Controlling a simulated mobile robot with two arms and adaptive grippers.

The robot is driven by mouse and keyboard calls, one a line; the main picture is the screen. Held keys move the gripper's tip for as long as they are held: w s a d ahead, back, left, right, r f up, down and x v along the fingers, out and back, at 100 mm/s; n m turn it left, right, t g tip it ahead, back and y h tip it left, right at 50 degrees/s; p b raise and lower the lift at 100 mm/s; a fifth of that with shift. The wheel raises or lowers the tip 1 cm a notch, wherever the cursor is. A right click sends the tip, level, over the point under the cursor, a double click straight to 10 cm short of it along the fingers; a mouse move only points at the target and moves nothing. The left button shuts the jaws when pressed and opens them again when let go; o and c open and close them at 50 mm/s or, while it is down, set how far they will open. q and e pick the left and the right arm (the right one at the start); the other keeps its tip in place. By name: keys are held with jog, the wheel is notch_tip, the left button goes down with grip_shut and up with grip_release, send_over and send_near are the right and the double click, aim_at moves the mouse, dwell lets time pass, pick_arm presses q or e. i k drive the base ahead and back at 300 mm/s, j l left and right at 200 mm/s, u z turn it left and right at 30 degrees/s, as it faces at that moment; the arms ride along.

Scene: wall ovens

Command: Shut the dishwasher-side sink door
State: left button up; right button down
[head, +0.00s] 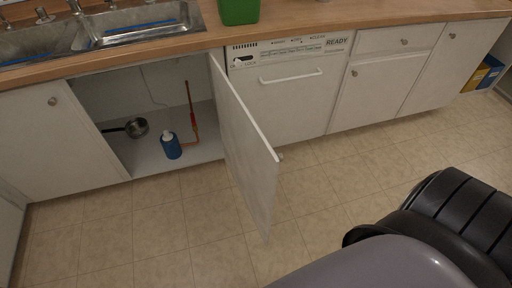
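The dishwasher-side sink door (243,146) is a white panel, hinged beside the dishwasher (295,95). It stands wide open and sticks out into the room over the floor. The sink cabinet opening (205,122) left of it is uncovered. A small part of a knob shows at the door's far edge, on its right side. Neither of my grippers is in view, and nothing touches the door in this view.
Inside the cabinet are a pan (136,127), a blue bottle (171,146) and a red pipe (192,105). The other sink door (60,135) is shut. A green container (238,11) stands on the counter (300,25). The tiled floor (130,230) is clear in front.

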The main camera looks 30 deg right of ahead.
aim_at(254, 164)
jog(key=l+u, duration=0.25)
jog(key=l, duration=0.85)
jog(key=l+u, duration=0.2)
jog(key=l, duration=0.95)
